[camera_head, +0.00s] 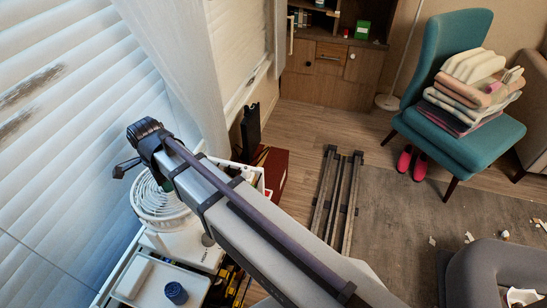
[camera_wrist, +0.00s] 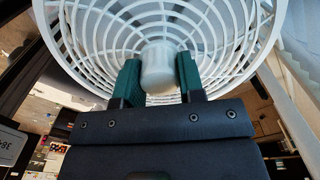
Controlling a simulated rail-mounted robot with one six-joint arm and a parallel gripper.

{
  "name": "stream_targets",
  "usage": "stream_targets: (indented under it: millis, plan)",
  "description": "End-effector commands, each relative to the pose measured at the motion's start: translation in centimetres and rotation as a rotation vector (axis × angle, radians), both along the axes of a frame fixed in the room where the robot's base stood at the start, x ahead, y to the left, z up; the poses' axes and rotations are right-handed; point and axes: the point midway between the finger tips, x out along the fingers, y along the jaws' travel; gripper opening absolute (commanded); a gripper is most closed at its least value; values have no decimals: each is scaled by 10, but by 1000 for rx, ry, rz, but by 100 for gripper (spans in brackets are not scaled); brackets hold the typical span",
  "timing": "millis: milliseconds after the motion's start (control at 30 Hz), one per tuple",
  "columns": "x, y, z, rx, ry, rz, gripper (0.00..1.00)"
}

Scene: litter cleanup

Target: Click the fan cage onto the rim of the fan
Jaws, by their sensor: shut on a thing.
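The white round fan cage (camera_wrist: 225,45) fills the top of the wrist view, with curved ribs around a central knob (camera_wrist: 158,66). My gripper (camera_wrist: 160,80) is shut on this knob, one green pad on each side. In the head view, white ribbed rings (camera_head: 152,201) show at the fan, left of my arm. The white fan (camera_head: 178,243) stands on a white cart at the left. My arm hides the right part of the rings and most of my gripper. I cannot tell whether the cage is seated on the fan's rim.
A white tray (camera_head: 155,284) with a dark blue cap (camera_head: 176,293) lies in front of the fan. Blinds stand close at the left. A teal chair (camera_head: 455,150) with folded cloths, pink shoes (camera_head: 412,163) and a dark rack (camera_head: 338,200) are to the right.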

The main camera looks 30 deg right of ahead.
Motion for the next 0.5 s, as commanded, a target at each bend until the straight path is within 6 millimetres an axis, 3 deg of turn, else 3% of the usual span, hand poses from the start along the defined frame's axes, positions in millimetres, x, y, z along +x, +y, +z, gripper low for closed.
stream_targets:
  millis: [500]
  plan:
    - [0,0,-11,0,0,0,2]
